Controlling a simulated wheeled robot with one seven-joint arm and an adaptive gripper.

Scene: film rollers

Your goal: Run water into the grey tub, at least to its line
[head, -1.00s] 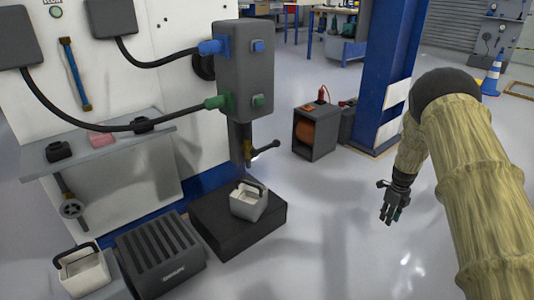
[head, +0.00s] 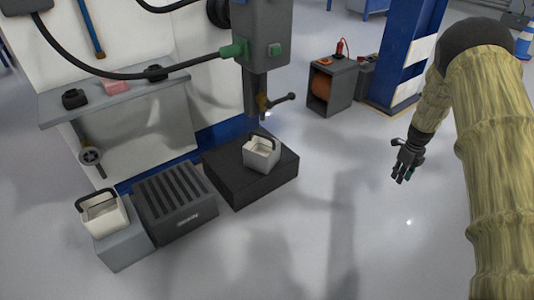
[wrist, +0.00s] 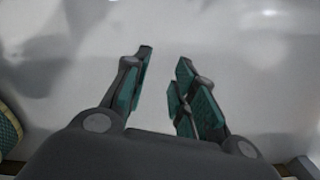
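Two pale tubs with dark handles show in the head view. One tub (head: 262,155) stands on a black platform (head: 256,186), below a grey box with a spout and a lever tap (head: 277,101). The other tub (head: 104,216) stands on a grey block at the lower left. I cannot tell from colour which is the grey tub, and no line or water shows in either. My gripper (head: 399,178) hangs at the right, well apart from both tubs. In the wrist view my gripper (wrist: 160,85) has its fingers spread, with only floor between them.
A dark slatted box (head: 176,206) stands between the black platform and the grey block (head: 124,247). A blue column (head: 408,50) and a box with an orange reel (head: 331,84) stand behind. The front floor is clear.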

